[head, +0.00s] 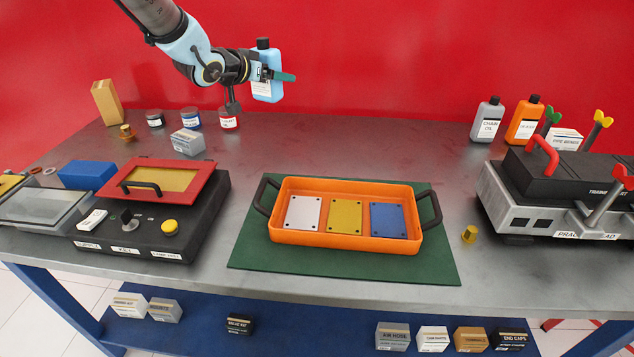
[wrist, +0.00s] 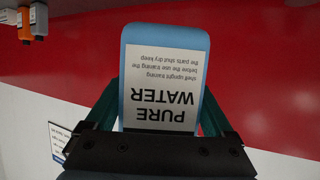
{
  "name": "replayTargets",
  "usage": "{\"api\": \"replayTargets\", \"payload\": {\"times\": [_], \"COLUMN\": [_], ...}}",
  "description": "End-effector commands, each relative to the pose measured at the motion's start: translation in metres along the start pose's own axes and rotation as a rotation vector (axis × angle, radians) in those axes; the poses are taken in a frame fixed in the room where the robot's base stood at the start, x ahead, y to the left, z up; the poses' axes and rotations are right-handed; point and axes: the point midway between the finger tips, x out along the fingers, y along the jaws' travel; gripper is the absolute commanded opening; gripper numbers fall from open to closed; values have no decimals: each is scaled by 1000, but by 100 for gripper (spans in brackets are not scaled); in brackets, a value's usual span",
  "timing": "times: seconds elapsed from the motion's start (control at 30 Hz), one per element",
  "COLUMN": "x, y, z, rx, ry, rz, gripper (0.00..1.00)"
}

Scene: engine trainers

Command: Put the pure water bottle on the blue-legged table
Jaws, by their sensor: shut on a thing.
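The pure water bottle (head: 266,88) is light blue with a black cap and a white label. It is upright in the air in front of the red wall, seen just above the table's back edge in the head view. My gripper (head: 272,75) is shut on it. In the wrist view the bottle (wrist: 164,40) sits between the dark green fingers, and its label reads PURE WATER upside down. The blue-legged table (head: 330,150) has a grey top and spreads across the head view. I cannot tell whether the bottle is over the tabletop.
Small jars (head: 190,118) and a grey box (head: 187,141) stand near the back left. An orange tray (head: 345,243) sits on a green mat (head: 250,250). Chain oil (head: 488,122) and orange (head: 524,120) bottles stand at back right. The back middle is clear.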

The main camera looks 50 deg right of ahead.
Motion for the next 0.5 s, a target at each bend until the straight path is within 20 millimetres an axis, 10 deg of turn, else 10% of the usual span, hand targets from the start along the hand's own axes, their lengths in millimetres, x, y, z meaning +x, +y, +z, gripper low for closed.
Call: {"api": "replayTargets", "payload": {"times": [0.2, 0.5], "x": [26, 36], "y": [0, 0], "z": [62, 87], "rx": [0, 0], "ry": [2, 1], "rz": [0, 1], "gripper": [3, 3]}}
